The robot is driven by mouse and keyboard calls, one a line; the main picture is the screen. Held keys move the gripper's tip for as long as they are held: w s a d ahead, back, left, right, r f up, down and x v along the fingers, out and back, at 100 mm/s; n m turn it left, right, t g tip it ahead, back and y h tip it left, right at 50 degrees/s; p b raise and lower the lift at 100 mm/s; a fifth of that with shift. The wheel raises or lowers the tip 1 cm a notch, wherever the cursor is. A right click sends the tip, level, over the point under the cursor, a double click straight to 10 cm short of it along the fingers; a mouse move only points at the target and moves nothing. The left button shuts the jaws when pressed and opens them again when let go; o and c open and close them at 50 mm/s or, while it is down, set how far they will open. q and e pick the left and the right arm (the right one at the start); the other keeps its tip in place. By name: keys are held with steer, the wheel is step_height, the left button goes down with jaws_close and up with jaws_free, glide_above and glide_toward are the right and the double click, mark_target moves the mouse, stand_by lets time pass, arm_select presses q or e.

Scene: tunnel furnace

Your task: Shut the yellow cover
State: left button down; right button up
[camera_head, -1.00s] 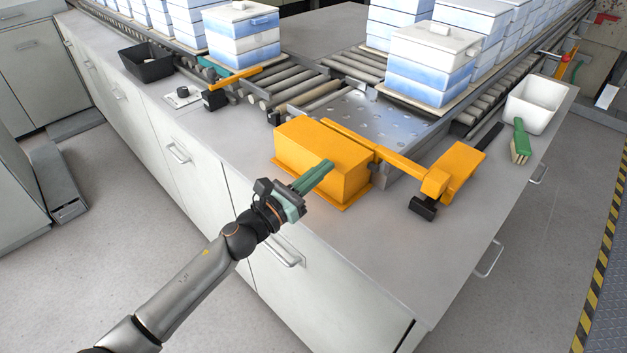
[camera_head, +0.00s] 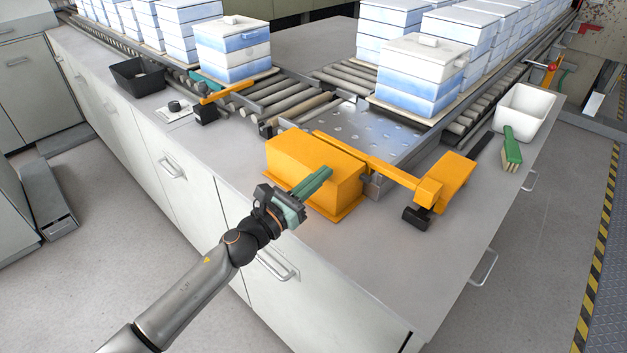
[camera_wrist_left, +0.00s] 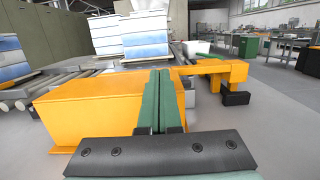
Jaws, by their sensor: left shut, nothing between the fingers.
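The yellow cover (camera_head: 313,167) is a box-like housing with a bottom flange, sitting down on the grey counter at the near end of the metal plate. It also fills the left and middle of the left wrist view (camera_wrist_left: 85,110). My left gripper (camera_head: 328,172) has green fingers closed together with nothing between them. In the left wrist view its fingers (camera_wrist_left: 157,95) reach forward over the cover's right part; whether they touch it I cannot tell. My right gripper is not in view.
A yellow arm with a black foot (camera_head: 428,192) stands right of the cover. A black tray (camera_head: 140,76) is at the far left. Stacked blue-white boxes (camera_head: 422,72) stand on rollers. The counter's front right is clear.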

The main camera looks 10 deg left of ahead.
arm_select(q)
steer(key=b+v, duration=0.2)
steer(key=v, duration=1)
steer(key=shift+s, duration=0.2)
steer(key=s+a+f+n+y+p, duration=0.15)
steer(key=s+f+n+y, duration=0.35)
steer(key=n, duration=0.6)
steer(key=s+a+f+n+y+p, duration=0.1)
steer(key=a+f+n+y, duration=0.1)
steer(key=f+n, duration=0.7)
steer(key=s+f+n+g+y+p, duration=0.1)
steer(key=s+f+n+g, duration=0.2)
steer(key=n, duration=0.7)
steer(key=s+f+n+g+y+p, duration=0.1)
steer(key=s+f+n+g, duration=0.2)
steer(key=s+f+n, duration=0.5)
steer(key=s+n, duration=0.3)
steer(key=s, duration=0.1)
steer(key=shift+a+g, duration=0.2)
steer(key=shift+g, duration=0.1)
steer(key=shift+s, duration=0.1)
